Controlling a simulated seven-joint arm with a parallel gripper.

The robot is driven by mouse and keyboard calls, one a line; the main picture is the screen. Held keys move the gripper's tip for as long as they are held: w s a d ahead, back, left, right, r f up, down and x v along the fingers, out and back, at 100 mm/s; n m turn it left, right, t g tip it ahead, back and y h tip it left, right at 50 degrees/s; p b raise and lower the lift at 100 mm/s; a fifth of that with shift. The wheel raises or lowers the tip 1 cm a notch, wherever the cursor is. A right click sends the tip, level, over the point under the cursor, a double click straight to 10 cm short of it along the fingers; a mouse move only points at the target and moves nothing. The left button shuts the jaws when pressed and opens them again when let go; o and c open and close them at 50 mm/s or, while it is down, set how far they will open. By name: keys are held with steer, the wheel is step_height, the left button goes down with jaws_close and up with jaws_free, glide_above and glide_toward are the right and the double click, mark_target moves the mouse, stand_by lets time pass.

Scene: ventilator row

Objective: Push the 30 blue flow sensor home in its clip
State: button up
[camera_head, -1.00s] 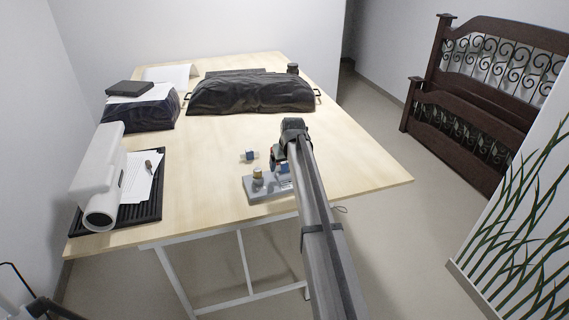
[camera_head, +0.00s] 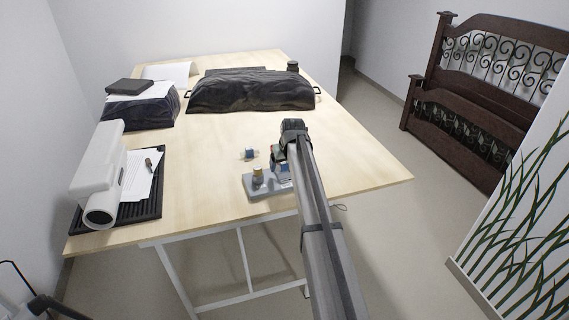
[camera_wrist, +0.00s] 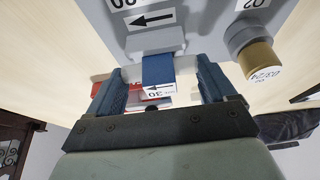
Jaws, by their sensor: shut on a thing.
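In the wrist view, the blue flow sensor (camera_wrist: 157,72), a white tube with a blue band and a white tag reading 30 with an arrow, sits between the fingers of my gripper (camera_wrist: 163,78). The gripper is shut on it. The white clip (camera_wrist: 152,43) is on the grey block (camera_wrist: 185,18), just beyond the sensor. The sensor is at the clip, but I cannot tell how deep it sits. In the head view, my gripper (camera_head: 279,158) is over the right part of the grey block (camera_head: 256,191), and my arm hides much of the sensor.
A brass-coloured cylinder (camera_wrist: 259,58) stands on the block beside my right finger. Another small blue-banded part (camera_head: 249,154) lies on the table behind the block. A black-covered bulk (camera_head: 250,92) is further back.

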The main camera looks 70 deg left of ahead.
steer(key=shift+f, duration=0.4)
stand_by(0.3)
steer(key=o, duration=0.8)
steer(key=shift+o, duration=0.2)
steer(key=shift+r, duration=0.15)
steer(key=shift+r, duration=3.4)
